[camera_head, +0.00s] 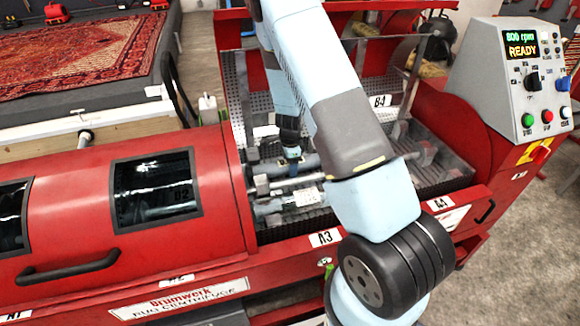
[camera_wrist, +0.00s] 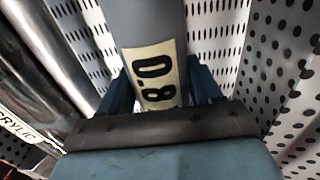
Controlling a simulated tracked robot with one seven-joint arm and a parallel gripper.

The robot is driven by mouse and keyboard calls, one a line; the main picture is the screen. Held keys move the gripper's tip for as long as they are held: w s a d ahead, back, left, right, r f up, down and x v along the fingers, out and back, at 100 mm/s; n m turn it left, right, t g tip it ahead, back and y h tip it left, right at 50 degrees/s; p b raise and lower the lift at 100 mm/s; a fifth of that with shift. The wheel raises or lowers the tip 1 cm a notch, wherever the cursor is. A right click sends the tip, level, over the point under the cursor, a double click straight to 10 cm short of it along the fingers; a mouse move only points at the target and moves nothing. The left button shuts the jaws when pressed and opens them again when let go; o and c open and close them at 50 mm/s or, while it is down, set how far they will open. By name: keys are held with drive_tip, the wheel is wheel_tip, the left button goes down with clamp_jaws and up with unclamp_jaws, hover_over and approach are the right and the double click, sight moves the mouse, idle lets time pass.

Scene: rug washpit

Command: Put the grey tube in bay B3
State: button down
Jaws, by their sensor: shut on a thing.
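The rest of the tube is partly hidden by my arm. I cannot tell whether the tube touches its supports. Bay labels A3 (camera_head: 325,238), A4 (camera_head: 440,203) and B4 (camera_head: 380,101) show; I cannot make out a B3 label.
A closed red cover (camera_head: 80,215) with windows is at left. The control box (camera_head: 515,80) reads "READY".

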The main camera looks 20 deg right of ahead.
drive_tip(key=shift+f, duration=0.15)
drive_tip(key=shift+c, duration=0.9)
unclamp_jaws()
